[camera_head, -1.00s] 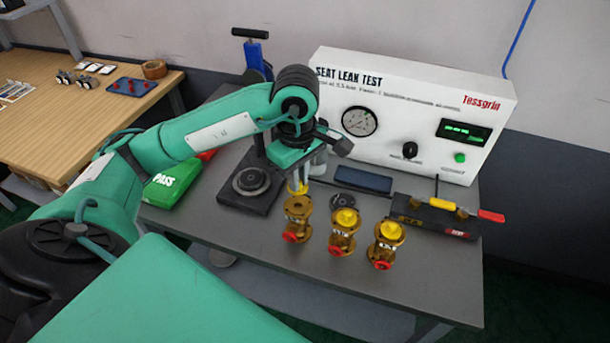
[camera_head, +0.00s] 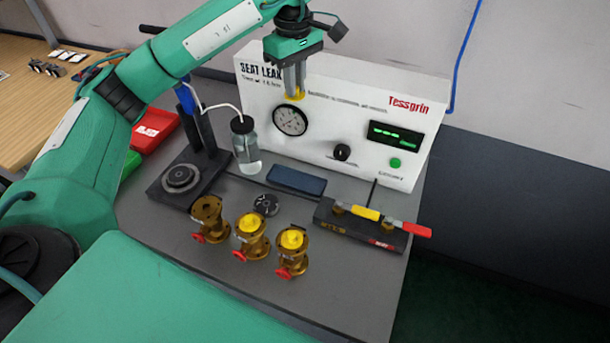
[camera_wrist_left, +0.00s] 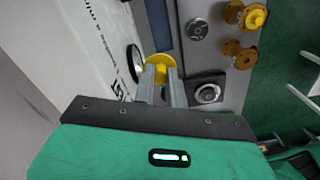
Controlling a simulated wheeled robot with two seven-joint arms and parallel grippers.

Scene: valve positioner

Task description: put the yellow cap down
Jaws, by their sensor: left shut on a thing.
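My left gripper (camera_head: 294,92) is shut on the yellow cap (camera_head: 295,97). It holds the cap in the air in front of the white seat leak test panel, well above the table. In the left wrist view the yellow cap (camera_wrist_left: 158,64) sits between the fingertips. Three brass valves stand on the grey table. The left valve (camera_head: 207,216) has no yellow cap on top. The middle valve (camera_head: 251,240) and the right valve (camera_head: 290,255) each have a yellow cap on top. My right gripper is not in view.
The test panel (camera_head: 345,115) stands at the back. A black clamp stand (camera_head: 178,182) and a clear bottle (camera_head: 246,150) are on the left. A black fixture with a yellow-and-red tool (camera_head: 360,225) is on the right. The table's front right (camera_head: 350,290) is clear.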

